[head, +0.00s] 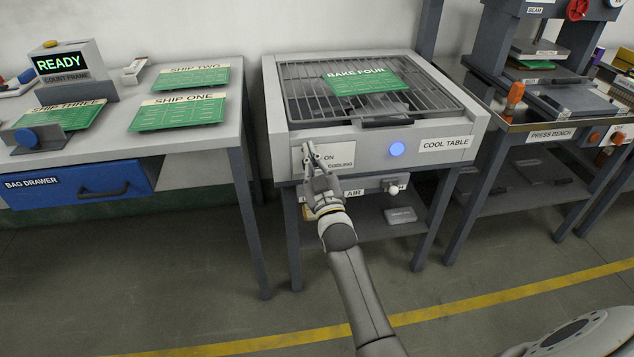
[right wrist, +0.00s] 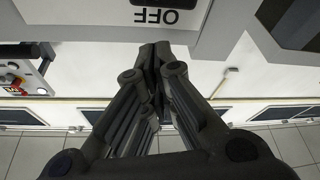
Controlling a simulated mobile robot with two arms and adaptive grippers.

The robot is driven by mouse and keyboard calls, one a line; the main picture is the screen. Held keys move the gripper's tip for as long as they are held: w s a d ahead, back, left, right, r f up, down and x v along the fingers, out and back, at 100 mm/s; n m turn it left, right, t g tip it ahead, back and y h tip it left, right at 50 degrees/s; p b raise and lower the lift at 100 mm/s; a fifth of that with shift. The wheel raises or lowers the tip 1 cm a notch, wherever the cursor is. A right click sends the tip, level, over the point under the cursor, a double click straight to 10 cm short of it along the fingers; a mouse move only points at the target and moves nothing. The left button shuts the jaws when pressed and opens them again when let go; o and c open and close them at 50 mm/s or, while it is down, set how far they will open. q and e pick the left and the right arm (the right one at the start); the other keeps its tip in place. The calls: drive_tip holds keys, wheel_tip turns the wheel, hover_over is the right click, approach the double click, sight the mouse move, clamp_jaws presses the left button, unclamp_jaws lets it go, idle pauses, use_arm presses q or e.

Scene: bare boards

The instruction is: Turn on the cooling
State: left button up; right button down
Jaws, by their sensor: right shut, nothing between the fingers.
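The cool table (head: 450,144) is a grey bench unit with a wire rack on top. A green board labelled BAKE FOUR (head: 366,82) lies on the rack. A white switch plate (head: 345,152) on its front reads ON and COOLING, partly covered by my gripper. In the right wrist view an upside-down OFF label (right wrist: 157,16) shows near the top edge. The switch itself is hidden, so its position cannot be told. My right gripper (head: 311,152) is shut and empty, its fingertips in front of the plate; contact cannot be told. Its fingers also show in the right wrist view (right wrist: 155,62).
A round blue light (head: 397,149) is on the front panel. Below is a strip marked AIR with a white knob (head: 393,189). The ship table (head: 190,145) stands left, the press bench (head: 520,128) right. Floor in front is clear.

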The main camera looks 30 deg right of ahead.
use_arm(q)
wheel_tip(320, 180, down, 7)
drive_tip(key=s+p, duration=0.1)
drive_tip(key=s, duration=0.1)
drive_tip(key=shift+s+a+r+p, duration=0.15)
drive_tip(key=shift+a+p, duration=0.15)
drive_tip(key=shift+a, duration=0.05)
use_arm(e)
drive_tip(key=a+r+v, duration=0.1)
drive_tip(key=v, duration=0.8)
drive_tip(key=shift+s, duration=0.35)
drive_tip(key=shift+a, duration=0.15)
